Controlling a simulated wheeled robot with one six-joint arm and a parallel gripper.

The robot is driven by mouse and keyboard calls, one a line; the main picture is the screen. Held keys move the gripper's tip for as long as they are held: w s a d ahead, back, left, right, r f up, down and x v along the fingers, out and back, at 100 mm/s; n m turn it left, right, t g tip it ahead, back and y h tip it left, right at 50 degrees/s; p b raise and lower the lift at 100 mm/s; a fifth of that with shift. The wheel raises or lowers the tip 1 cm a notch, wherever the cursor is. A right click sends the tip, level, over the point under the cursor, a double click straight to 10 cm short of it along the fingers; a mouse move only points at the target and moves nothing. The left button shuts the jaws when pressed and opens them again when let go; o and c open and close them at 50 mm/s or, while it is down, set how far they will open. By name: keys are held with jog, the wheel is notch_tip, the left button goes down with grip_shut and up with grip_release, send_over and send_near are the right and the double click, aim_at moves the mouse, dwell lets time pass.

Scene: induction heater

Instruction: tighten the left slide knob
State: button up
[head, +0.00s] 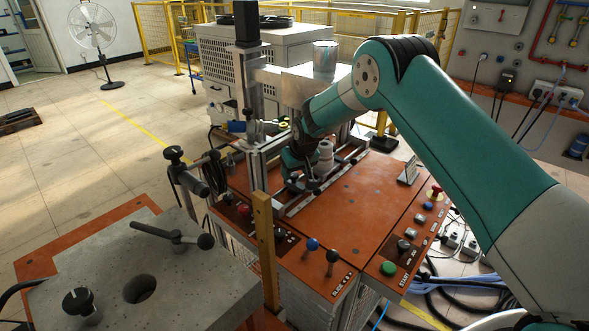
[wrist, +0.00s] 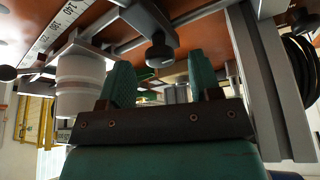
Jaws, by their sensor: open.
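A black slide knob (wrist: 160,53) on a dark bracket shows in the wrist view, which looks upside down. It lies in the picture between the two green fingers of my gripper (wrist: 160,85). The fingers are apart, with nothing clamped between them. I cannot tell how deep the knob sits between the fingers. In the head view my gripper (head: 298,164) is low over the slide rails on the orange table, beside a white cylinder (head: 326,153). The arm and gripper partly hide the knob area there, and I cannot tell which knob is the left one.
The white cylinder (wrist: 80,86) stands close beside one finger in the wrist view. A metal frame post (wrist: 268,85) is close on the other side. Levers and buttons (head: 388,268) line the orange table's (head: 350,222) front. Its middle is clear.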

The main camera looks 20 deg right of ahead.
jog(key=shift+w+f, duration=0.2)
jog(key=shift+f, duration=0.4)
jog(key=c, duration=0.9)
jog(key=shift+a+f+m+h+b, duration=0.15)
jog(key=shift+f+m+h+b, duration=0.15)
jog(key=shift+m+b, duration=0.5)
jog(key=shift+c, duration=0.2)
jog(key=shift+m+b, duration=0.5)
jog(key=shift+b, duration=0.2)
jog(key=shift+r+m+h+b, duration=0.3)
jog(key=shift+m+h+b, duration=0.25)
jog(key=shift+m, duration=0.45)
jog(key=o, duration=0.9)
jog(key=shift+o, duration=0.2)
jog(key=shift+r, duration=0.1)
